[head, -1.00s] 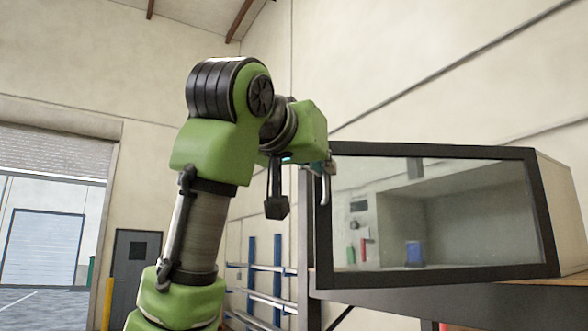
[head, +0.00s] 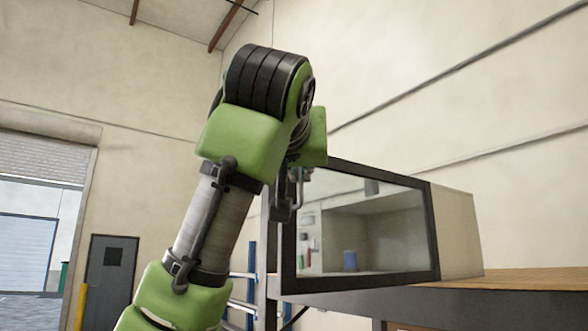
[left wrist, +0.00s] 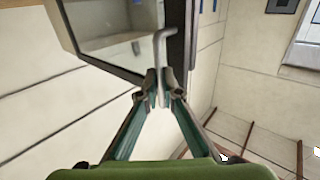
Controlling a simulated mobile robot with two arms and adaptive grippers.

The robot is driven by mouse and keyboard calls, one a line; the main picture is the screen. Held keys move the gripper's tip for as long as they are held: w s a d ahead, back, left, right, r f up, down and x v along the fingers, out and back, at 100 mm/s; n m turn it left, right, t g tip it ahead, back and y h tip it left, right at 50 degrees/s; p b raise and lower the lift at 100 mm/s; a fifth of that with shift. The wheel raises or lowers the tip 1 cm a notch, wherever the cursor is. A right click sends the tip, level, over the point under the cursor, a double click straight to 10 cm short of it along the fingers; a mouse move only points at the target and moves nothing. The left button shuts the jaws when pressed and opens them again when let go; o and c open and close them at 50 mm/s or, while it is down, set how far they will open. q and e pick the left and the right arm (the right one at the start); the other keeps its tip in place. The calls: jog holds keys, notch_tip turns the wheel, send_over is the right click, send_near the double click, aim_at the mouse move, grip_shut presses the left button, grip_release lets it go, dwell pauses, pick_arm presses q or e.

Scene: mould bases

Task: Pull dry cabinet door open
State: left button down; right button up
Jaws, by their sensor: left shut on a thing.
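The dry cabinet (head: 456,235) is a pale box with a black-framed glass door (head: 435,235) on its front, standing on a raised bench. No clear gap shows between door and box. A grey bar handle sits near the door's left edge; in the left wrist view the handle (left wrist: 160,50) runs down between the fingertips. My left gripper (left wrist: 160,88) is shut on this handle. In the head view my green wrist partly hides the gripper (head: 296,182) and the door's upper left corner. My right gripper is not in view.
The wooden bench top (head: 530,283) stretches right of the cabinet. Blue rack posts (head: 251,285) stand below left. A grey door (head: 108,275) and roller shutter are farther left.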

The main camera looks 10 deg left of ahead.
pick_arm(q)
jog(key=shift+d+r, duration=0.1)
jog(key=shift+r, duration=0.15)
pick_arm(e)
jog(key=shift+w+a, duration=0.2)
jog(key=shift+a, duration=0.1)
pick_arm(q)
jog(key=c, duration=2.2)
grip_release()
jog(key=shift+w+d, duration=0.1)
jog(key=shift+d, duration=0.05)
jog(key=s, duration=1.1)
jog(key=shift+s+d+f, duration=0.2)
jog(key=shift+s+d, duration=0.05)
jog(key=shift+d, duration=0.15)
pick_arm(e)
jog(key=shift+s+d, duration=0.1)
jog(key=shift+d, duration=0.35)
pick_arm(q)
jog(key=shift+s+d, duration=0.1)
jog(key=shift+d, duration=0.05)
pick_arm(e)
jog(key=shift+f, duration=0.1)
